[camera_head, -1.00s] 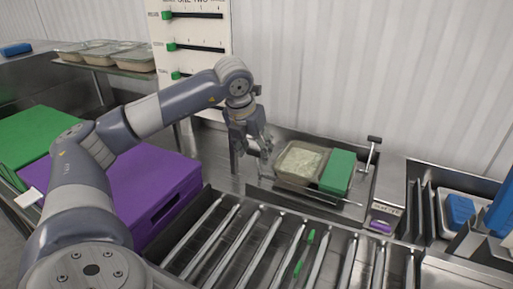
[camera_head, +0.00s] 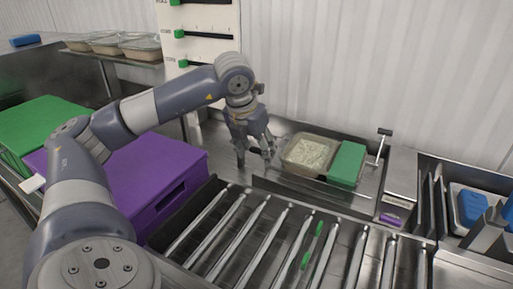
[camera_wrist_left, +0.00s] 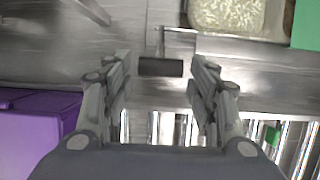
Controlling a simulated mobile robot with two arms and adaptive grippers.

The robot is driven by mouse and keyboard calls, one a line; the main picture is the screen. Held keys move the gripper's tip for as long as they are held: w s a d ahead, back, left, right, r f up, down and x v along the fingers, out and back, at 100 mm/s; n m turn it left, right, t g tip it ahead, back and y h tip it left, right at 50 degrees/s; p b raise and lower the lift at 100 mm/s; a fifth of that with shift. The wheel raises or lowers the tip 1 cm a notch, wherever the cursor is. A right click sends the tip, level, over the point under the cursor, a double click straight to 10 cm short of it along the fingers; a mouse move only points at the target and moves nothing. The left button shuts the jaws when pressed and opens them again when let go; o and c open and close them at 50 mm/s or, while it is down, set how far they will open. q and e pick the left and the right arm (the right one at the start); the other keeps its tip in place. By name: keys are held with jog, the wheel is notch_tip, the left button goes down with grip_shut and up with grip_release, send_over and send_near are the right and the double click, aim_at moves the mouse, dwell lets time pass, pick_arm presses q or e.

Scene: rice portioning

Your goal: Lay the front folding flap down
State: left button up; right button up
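A clear container of pale rice (camera_head: 307,153) sits in a steel station on the counter, and it also shows in the left wrist view (camera_wrist_left: 228,14). A green block (camera_head: 347,164) stands right of it. A dark cylindrical grip (camera_wrist_left: 160,67) on a thin metal rod lies near the container's left front corner; I take it as the flap's handle. The flap's own panel is not clear to me. My left gripper (camera_head: 256,157) points down left of the container. In the left wrist view its open fingers (camera_wrist_left: 160,72) lie either side of the grip, with gaps. My right gripper is out of view.
A roller conveyor (camera_head: 262,235) runs along the front. A purple crate (camera_head: 160,180) stands left under my arm. A T-shaped handle (camera_head: 384,132) rises right of the green block. Blue items (camera_head: 472,207) stand in a steel bin at right.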

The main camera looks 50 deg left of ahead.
pick_arm(q)
jog(key=shift+r, duration=0.2)
jog(key=shift+r, duration=0.3)
jog(key=p+v, duration=0.4)
jog(key=v, duration=0.2)
jog(key=shift+s+d, duration=0.1)
